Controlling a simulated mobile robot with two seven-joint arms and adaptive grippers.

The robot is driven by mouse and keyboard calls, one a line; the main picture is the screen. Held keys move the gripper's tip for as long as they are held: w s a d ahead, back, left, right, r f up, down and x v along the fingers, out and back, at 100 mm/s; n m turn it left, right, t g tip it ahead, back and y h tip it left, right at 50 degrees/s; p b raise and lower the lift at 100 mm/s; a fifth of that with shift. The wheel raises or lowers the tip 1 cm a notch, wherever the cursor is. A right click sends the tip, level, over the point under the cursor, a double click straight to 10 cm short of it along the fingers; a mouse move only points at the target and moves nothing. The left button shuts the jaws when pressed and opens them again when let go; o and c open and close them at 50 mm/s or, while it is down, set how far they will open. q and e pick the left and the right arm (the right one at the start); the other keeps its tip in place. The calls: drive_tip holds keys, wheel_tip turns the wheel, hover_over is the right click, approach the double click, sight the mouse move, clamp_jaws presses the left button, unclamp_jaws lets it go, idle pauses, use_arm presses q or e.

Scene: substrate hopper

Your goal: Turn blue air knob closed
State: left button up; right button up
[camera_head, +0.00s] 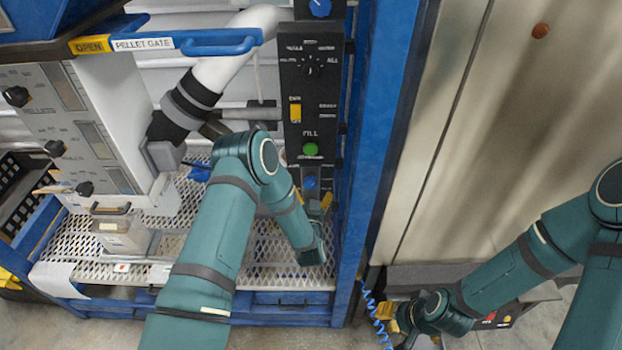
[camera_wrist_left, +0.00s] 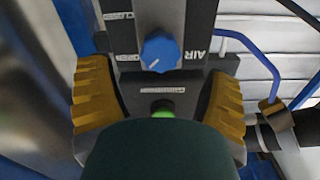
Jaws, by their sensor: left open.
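The blue air knob (camera_head: 310,183) is low on the black control panel, below the green FILL button (camera_head: 310,149). In the left wrist view the knob (camera_wrist_left: 160,52) has a white mark pointing to the lower left, toward the OPEN label (camera_wrist_left: 128,57); a CLOSED label (camera_wrist_left: 118,15) is further up. My left gripper (camera_head: 314,205) is just below the knob in the head view. Its yellow fingers (camera_wrist_left: 160,108) are spread wide and empty, with the knob centred between them but beyond the tips. My right gripper (camera_head: 391,312) is low at the right, its fingers too small to read.
The black panel (camera_head: 311,85) carries a yellow switch (camera_head: 295,112) and another blue knob (camera_head: 320,7) above. A blue frame post (camera_head: 375,150) stands close to the right. A white hose (camera_head: 235,50) and mesh shelf (camera_head: 260,260) lie left and below.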

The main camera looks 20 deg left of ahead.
sight(311, 185)
use_arm(q)
drive_tip(key=x, duration=0.6)
drive_tip(key=shift+w, duration=0.2)
drive_tip(key=shift+f, duration=0.1)
drive_tip(key=c, duration=1.2)
drive_tip(key=shift+c, duration=0.2)
